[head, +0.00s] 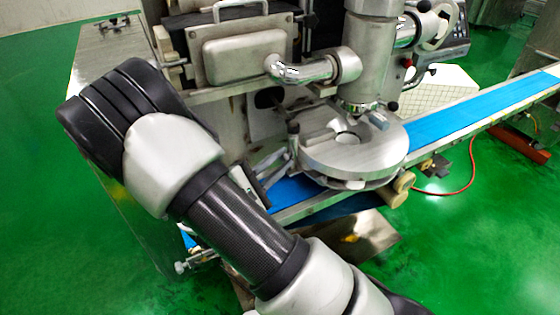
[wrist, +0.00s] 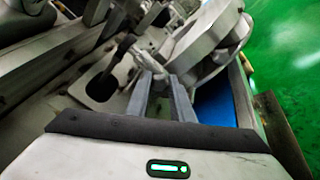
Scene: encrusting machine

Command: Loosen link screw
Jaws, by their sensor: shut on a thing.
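My gripper (wrist: 160,80) shows in the wrist view, with its two grey fingers reaching forward into the machine's link area. The fingertips close on a small metal part, which I take to be the link screw (wrist: 149,61); it is small, blurred and partly hidden by the fingers. Metal link bars lie around and just beyond the fingertips. In the head view my own arm crosses in front of this area, so the screw and the grip cannot be made out there.
The encrusting machine (head: 245,57) stands close ahead, with a round metal plate (head: 345,155) right of the link area. A blue conveyor belt (head: 470,115) runs off to the right; its edge shows beside the fingers in the wrist view (wrist: 213,108). Green floor (head: 480,235) is open at the right.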

